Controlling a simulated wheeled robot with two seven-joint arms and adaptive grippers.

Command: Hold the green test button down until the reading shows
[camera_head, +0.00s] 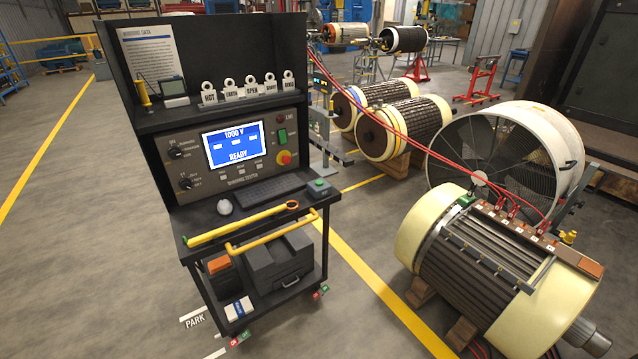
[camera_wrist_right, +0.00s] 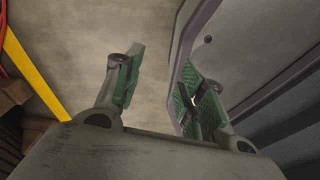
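A small box with a green button (camera_head: 319,183) sits at the right end of the cart's work shelf, beside the keyboard (camera_head: 268,190). Nothing touches the button. The test set's blue screen (camera_head: 233,145) shows "1000 V", several small boxes and "READY". My right gripper (camera_wrist_right: 160,80) shows only in the right wrist view; its green-padded fingers are apart with nothing between them. Neither gripper is in the head view, and my left gripper is not seen.
A red-and-yellow stop knob (camera_head: 284,157) is on the panel. A yellow rod (camera_head: 240,224) lies along the shelf front, above a yellow handle (camera_head: 270,232). Red leads run to the wound machine (camera_head: 440,262) at right, near a large fan (camera_head: 545,130). Floor left of the cart is clear.

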